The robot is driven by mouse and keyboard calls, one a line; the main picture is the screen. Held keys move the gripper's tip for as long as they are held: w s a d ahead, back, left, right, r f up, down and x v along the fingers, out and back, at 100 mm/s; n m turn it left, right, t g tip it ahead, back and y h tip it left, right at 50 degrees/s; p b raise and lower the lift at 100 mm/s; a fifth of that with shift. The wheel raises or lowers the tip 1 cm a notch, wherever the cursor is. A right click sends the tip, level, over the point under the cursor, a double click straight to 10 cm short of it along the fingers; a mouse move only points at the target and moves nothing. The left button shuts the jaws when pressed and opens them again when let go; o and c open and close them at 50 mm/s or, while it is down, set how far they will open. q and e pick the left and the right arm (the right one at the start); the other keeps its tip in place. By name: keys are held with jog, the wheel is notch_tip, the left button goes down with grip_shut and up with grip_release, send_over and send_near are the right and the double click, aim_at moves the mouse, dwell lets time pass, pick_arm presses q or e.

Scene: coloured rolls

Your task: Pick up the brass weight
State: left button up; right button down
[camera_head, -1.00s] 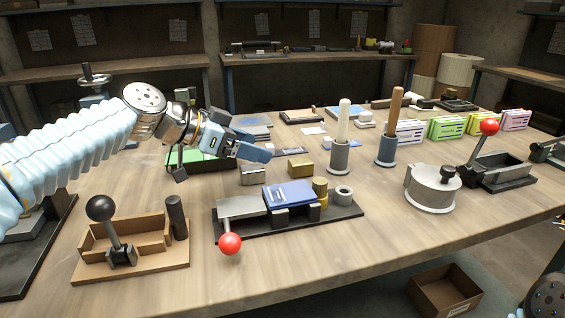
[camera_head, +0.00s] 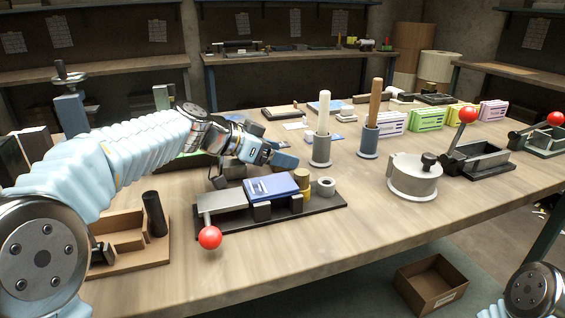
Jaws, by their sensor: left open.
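A small brass-coloured cylinder (camera_head: 301,180) stands at the right end of a dark fixture, beside a blue block (camera_head: 271,187). A squat brass block seen in the earlier view is now hidden behind my left gripper, so I cannot tell which is the brass weight. My left gripper (camera_head: 284,160) is open, reaching in from the left just behind the blue block. Its blue fingers point right, and I see nothing held in it. My right gripper is out of view.
A grey ring (camera_head: 325,187) sits right of the brass cylinder. A white-handled tool (camera_head: 323,120) and a wooden-handled one (camera_head: 375,105) stand upright behind. A round metal pot (camera_head: 414,178) and a red-knobbed lever (camera_head: 468,116) are farther right.

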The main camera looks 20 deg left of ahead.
pick_arm(q)
grip_shut()
jog(key=shift+r, duration=0.1)
dwell(0.3)
